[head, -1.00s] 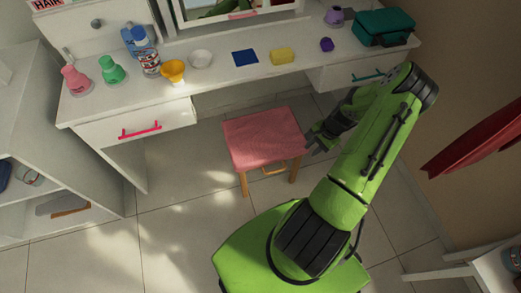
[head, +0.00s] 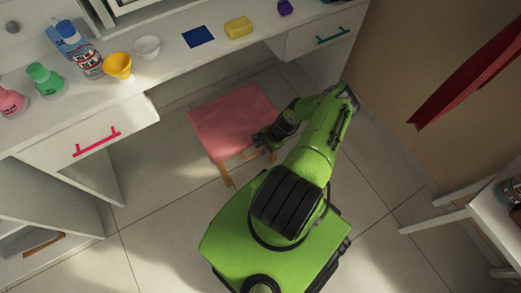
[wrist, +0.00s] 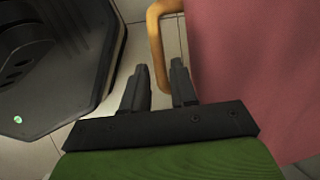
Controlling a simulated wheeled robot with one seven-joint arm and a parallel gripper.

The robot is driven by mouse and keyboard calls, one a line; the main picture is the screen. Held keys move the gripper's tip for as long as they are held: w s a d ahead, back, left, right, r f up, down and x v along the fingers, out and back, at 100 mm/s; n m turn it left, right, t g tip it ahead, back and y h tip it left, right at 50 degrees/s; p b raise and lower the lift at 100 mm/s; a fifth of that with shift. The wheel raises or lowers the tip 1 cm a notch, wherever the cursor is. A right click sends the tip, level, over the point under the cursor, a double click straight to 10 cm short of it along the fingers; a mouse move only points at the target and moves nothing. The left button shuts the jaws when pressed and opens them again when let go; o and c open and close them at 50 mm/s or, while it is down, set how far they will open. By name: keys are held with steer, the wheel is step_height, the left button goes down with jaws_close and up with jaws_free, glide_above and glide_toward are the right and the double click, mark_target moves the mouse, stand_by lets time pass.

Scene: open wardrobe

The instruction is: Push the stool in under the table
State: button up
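The stool (head: 232,122) has a pink square seat and wooden legs. In the head view it stands on the tiles before the knee space of the white table (head: 185,72), and the tabletop does not cover its seat. My gripper (head: 262,140) is at the seat's front right edge. In the wrist view my gripper (wrist: 161,75) has its two fingers apart, with the stool's curved wooden bar (wrist: 156,38) showing in the gap between them. The pink seat (wrist: 250,65) lies just right of the fingers. I cannot tell whether they touch the bar.
A drawer with a red handle (head: 97,141) is left of the knee space, one with a teal handle (head: 333,36) right of it. Bottles and an orange funnel (head: 118,66) stand on the table. A white side table (head: 497,215) is at right.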

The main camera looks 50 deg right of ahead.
steer(key=shift+x, duration=0.95)
jaws_close()
steer(key=shift+r, duration=0.1)
